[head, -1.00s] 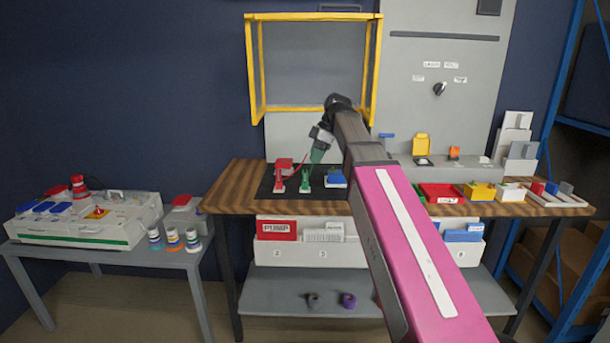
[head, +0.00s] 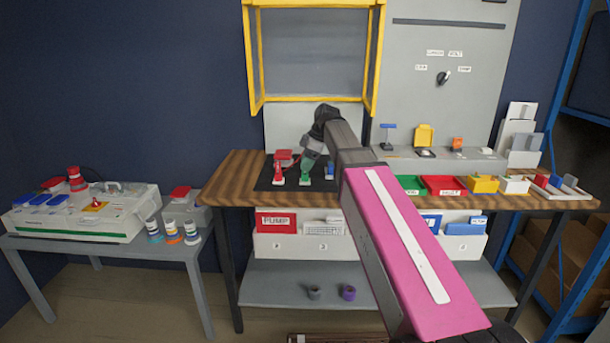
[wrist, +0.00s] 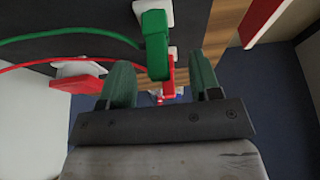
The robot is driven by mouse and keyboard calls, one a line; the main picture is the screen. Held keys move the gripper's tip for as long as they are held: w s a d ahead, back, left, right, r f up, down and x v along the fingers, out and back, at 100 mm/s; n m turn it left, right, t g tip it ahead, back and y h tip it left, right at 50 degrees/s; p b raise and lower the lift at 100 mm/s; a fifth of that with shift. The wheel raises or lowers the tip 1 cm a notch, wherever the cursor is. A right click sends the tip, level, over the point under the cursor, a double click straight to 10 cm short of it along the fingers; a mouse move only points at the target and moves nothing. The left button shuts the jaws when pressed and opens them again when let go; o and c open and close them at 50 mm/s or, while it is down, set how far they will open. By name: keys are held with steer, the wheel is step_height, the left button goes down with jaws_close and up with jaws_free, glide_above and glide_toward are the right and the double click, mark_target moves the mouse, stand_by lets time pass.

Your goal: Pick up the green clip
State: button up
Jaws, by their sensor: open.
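The green clip (head: 305,175) stands on the dark mat on the workbench, right of a red clip (head: 279,175). In the wrist view the green clip (wrist: 156,45) shows large, with a green cable running left from it. My gripper (head: 309,160) is just above the green clip in the head view. In the wrist view my gripper (wrist: 160,68) is open, its two green fingers apart, with the clip's lower end in line with the gap between them. Whether the fingers touch the clip cannot be told. Red parts show behind the green clip.
A red box (head: 284,154) stands behind the red clip, and a blue part (head: 330,172) is close on the right. A yellow frame (head: 251,60) rises behind the bench. Coloured bins (head: 444,186) stand farther right. A side table (head: 110,248) is at the left.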

mark_target(303, 173)
steer(key=x, duration=0.3)
steer(key=shift+a, duration=0.1)
steer(key=c, duration=1)
steer(key=shift+o, duration=0.2)
steer(key=shift+r, duration=0.45)
step_height(303, 173, up, 3)
steer(key=shift+r, duration=0.15)
steer(key=s+a+r, duration=0.6)
steer(key=s+a, duration=0.2)
steer(key=shift+a+r, duration=0.15)
steer(key=shift+r, duration=0.25)
